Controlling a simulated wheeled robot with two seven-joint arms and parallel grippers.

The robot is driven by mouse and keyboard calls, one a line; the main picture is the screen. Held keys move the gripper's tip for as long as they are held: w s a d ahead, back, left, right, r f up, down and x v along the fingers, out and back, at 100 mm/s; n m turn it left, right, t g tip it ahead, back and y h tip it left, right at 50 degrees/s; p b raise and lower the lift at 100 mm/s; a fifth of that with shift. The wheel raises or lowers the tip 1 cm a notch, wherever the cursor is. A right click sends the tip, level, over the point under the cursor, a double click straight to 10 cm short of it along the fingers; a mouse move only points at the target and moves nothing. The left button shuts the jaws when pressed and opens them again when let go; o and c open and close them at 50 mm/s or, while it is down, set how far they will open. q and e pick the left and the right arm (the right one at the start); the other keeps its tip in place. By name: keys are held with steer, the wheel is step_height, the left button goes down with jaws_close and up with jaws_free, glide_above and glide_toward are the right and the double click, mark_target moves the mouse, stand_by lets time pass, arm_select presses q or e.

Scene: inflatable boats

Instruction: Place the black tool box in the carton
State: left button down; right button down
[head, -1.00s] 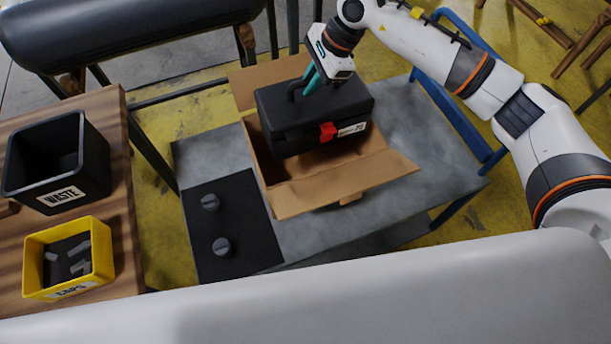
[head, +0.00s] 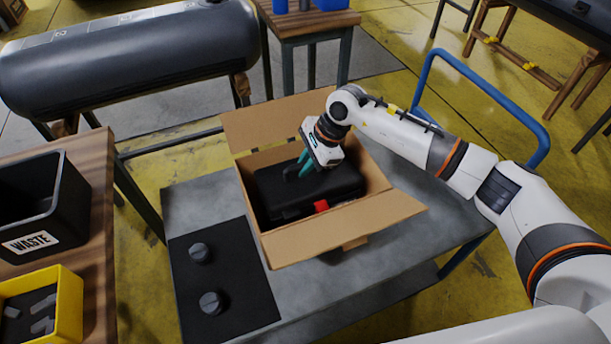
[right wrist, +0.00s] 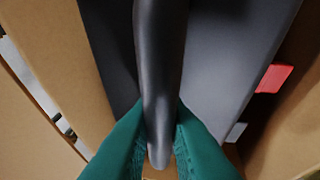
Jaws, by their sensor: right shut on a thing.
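The black tool box (head: 330,188) with a red latch sits down inside the open carton (head: 385,213), below the level of its rim. Whether it touches the carton floor is hidden. My right gripper (head: 302,170) is over the carton, its teal fingers shut on the tool box's handle. In the right wrist view the fingers (right wrist: 160,145) close on the dark handle (right wrist: 160,70), with the box lid and red latch behind it and carton walls on both sides. My left gripper is not in view.
The carton stands on a grey cart (head: 345,280) with its flaps folded outward. A black mat (head: 225,270) with two grey knobs lies left of it. A waste bin (head: 45,200) and a yellow bin (head: 68,305) stand on the wooden table at left.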

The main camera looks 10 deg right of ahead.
step_height(320, 180, down, 4)
steer(key=shift+r, duration=0.2)
steer(key=shift+f, duration=0.1)
steer(key=c, duration=1.9)
jaws_free()
steer(key=shift+f, duration=0.1)
steer(key=o, duration=0.5)
